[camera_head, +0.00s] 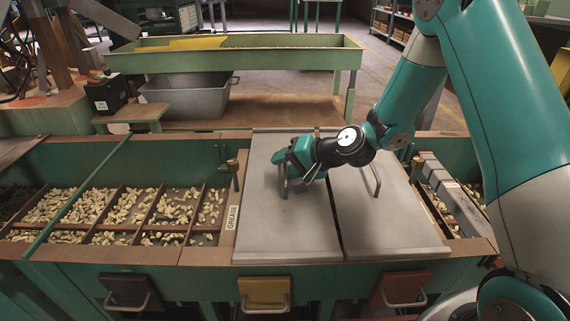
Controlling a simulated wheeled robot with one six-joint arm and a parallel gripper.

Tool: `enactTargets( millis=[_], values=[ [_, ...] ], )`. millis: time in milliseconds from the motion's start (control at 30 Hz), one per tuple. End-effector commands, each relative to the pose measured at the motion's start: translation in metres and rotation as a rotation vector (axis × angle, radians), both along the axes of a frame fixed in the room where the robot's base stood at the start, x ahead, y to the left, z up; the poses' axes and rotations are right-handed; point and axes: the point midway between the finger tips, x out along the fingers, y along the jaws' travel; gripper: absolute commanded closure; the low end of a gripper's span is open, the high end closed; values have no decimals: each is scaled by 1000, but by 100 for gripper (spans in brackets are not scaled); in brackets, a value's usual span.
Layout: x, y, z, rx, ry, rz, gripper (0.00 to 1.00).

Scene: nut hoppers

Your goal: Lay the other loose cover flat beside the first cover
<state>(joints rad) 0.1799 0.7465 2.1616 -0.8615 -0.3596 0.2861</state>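Two flat grey metal covers lie side by side on the green hopper bench, with a narrow dark gap between them. The left cover (285,225) and the right cover (385,220) both look level. The right cover has a raised bar handle (376,181) that stands free. My gripper (283,163) is over the back middle of the left cover, at that cover's handle (285,188), and hides part of it. Whether the fingers are closed around the handle cannot be made out.
Open compartments of pale nuts (110,207) lie to the left, past a GREASE label (232,218) and a small upright post (234,175). More nuts and a metal bar (455,200) are to the right. A green trough (240,60) stands behind. Coloured handled flaps (263,292) line the front.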

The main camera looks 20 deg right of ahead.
Motion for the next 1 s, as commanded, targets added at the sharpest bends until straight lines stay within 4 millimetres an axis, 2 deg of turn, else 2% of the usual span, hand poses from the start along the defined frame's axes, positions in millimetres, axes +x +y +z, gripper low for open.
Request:
enactTargets(
  millis=[267, 433, 800, 1000],
  values=[
    [-1, -1, 0, -2, 3, 0, 60],
    [-10, -12, 11, 0, 4, -4, 60],
    [-65, -68, 60, 1, 2, -7, 60],
    [-90, -93, 80, 0, 0, -5, 60]
  ],
)
